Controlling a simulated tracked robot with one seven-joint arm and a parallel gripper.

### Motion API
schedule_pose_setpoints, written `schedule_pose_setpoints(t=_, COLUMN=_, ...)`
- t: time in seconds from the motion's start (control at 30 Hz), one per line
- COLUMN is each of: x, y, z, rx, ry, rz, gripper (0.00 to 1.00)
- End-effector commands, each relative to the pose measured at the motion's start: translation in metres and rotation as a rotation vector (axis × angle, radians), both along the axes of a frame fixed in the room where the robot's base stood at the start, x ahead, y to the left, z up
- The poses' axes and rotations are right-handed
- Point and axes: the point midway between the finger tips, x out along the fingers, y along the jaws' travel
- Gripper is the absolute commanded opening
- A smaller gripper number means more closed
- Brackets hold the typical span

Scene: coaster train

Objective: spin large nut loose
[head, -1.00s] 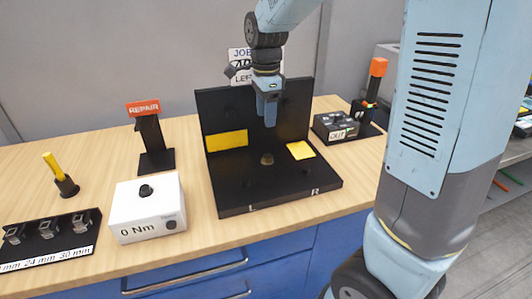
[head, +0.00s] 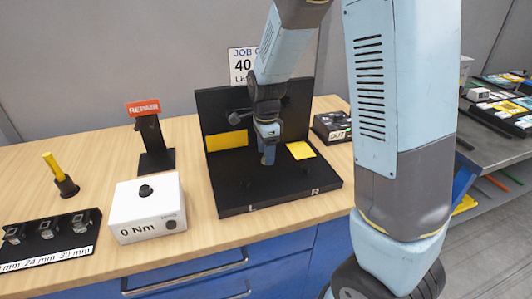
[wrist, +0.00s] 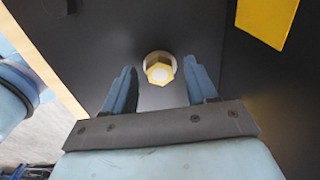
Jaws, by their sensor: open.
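The large nut (wrist: 159,68) is brass-coloured, hexagonal, with a pale round end and a lighter ring behind it. In the wrist view it sits on the black fixture, between and a little beyond my fingertips. My gripper (wrist: 160,80) is open, with one blue finger to each side of the nut and a visible gap on both sides. In the head view my gripper (head: 268,158) points down low over the middle of the black fixture (head: 228,188) and hides the nut.
A socket rack (head: 48,242) is at far left. An OUT box (head: 332,126) is behind right.

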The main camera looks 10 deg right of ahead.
Motion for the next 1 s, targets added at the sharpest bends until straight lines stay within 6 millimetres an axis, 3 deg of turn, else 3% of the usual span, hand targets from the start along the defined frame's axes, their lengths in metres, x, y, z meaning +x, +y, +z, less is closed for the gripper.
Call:
schedule_pose_setpoints(t=0.43, x=-0.0003, y=0.0000, z=-0.0081, rx=0.000, ry=0.000, rz=0.001, gripper=0.56)
schedule_pose_setpoints(t=1.0, x=0.0001, y=0.0001, z=-0.0078, rx=0.000, ry=-0.001, rz=0.000, gripper=0.02)
